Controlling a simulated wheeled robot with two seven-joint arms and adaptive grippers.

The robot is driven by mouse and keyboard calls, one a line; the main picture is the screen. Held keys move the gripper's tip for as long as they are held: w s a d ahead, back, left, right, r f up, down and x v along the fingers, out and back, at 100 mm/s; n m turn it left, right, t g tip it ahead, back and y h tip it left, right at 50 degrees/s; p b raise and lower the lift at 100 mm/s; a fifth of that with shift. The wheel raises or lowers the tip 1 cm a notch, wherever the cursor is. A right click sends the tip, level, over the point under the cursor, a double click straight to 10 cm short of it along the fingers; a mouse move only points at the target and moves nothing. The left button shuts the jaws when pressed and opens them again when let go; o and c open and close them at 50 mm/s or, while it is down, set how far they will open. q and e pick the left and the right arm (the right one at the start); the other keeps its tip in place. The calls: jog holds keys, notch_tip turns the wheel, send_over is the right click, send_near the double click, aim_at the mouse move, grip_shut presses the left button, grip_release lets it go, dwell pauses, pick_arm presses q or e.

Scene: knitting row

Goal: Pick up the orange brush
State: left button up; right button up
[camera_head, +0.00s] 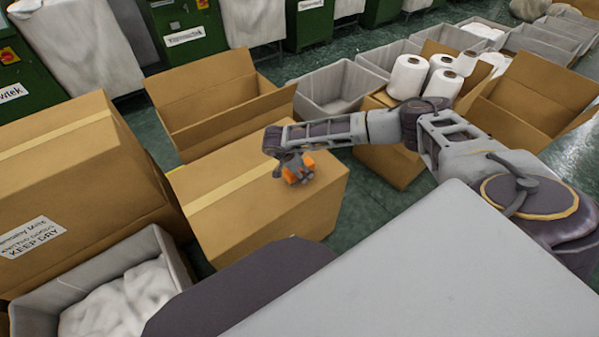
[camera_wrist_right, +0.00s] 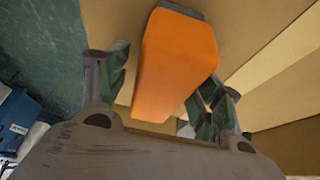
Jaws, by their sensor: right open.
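The orange brush (camera_wrist_right: 178,60) lies on top of a closed cardboard box (camera_head: 222,213). In the wrist view it is a large orange block with a dark far end. In the head view parts of the brush (camera_head: 289,176) show on either side of my right gripper (camera_head: 294,168), which hides its middle. In the wrist view my right gripper (camera_wrist_right: 164,88) is open, with one finger on each side of the brush. I cannot tell whether the fingers touch it. My left gripper is not in view.
A taller closed box (camera_head: 75,170) stands at left, and an open box (camera_head: 215,105) behind. White yarn cones (camera_head: 410,76) stand on a box at right. Grey bins, one (camera_head: 338,85) behind, surround the boxes. Green floor shows between them.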

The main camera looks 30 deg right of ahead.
jog(key=shift+f, duration=0.1)
dwell(0.4)
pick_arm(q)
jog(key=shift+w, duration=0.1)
pick_arm(e)
jog(key=c, duration=1.1)
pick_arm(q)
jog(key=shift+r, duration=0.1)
pick_arm(e)
jog(key=shift+c, duration=0.2)
jog(key=shift+r, duration=0.7)
notch_tip(320, 180, up, 8)
jog(key=shift+r+p, duration=0.1)
jog(key=shift+p, duration=0.65)
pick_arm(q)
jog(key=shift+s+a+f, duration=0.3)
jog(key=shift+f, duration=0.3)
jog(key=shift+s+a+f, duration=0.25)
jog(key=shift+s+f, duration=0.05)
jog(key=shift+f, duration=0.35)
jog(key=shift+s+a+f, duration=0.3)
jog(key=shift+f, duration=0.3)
pick_arm(e)
jog(key=shift+r, duration=0.45)
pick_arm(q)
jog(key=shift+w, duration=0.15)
